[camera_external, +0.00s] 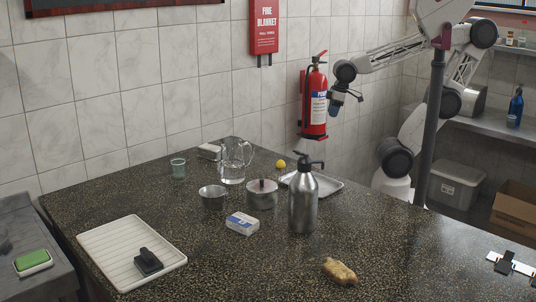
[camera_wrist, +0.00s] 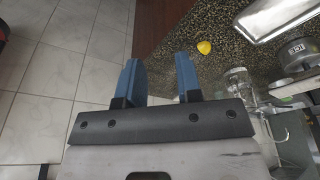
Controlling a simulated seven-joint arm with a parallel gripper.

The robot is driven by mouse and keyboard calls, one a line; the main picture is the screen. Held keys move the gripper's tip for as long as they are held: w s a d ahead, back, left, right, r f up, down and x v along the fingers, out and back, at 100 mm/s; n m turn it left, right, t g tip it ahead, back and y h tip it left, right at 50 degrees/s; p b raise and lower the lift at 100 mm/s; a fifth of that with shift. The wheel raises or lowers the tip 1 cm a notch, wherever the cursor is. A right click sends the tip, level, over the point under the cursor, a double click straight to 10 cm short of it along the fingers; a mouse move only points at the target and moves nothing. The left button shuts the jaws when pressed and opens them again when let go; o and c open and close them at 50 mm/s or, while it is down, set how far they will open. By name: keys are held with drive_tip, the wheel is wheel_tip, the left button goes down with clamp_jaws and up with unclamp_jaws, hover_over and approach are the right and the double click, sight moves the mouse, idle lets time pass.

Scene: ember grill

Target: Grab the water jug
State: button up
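The water jug (camera_external: 232,160) is clear glass with a handle on its right side. It stands upright on the dark speckled counter, towards the back wall. In the wrist view, clear glass at the right (camera_wrist: 243,85) looks like the jug, but it is partly covered by other things. My gripper (camera_external: 337,110) is raised in front of the fire extinguisher, well to the right of the jug and above the counter. In the wrist view its two blue fingers (camera_wrist: 160,80) are apart, with nothing between them.
A lemon (camera_external: 280,164), a metal tray (camera_external: 330,184), a lidded pot (camera_external: 262,193), an open pot (camera_external: 213,196) and a tall metal flask (camera_external: 303,200) crowd the counter near the jug.

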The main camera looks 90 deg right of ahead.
drive_tip(key=w+a+m+g+h, duration=0.1)
drive_tip(key=w+a+m+h, duration=0.15)
drive_tip(key=w, duration=0.75)
drive_tip(key=m+t+h, duration=0.3)
drive_tip(key=m+h, duration=0.2)
drive_tip(key=m, duration=0.4)
approach(253, 151)
drive_tip(key=f, duration=0.1)
drive_tip(key=shift+w+d+f, duration=0.1)
drive_tip(key=shift+w+d, duration=0.3)
drive_tip(key=shift+d, duration=0.1)
drive_tip(key=shift+x, duration=1.3)
drive_tip(key=shift+x, duration=2.6)
drive_tip(key=shift+s, duration=0.1)
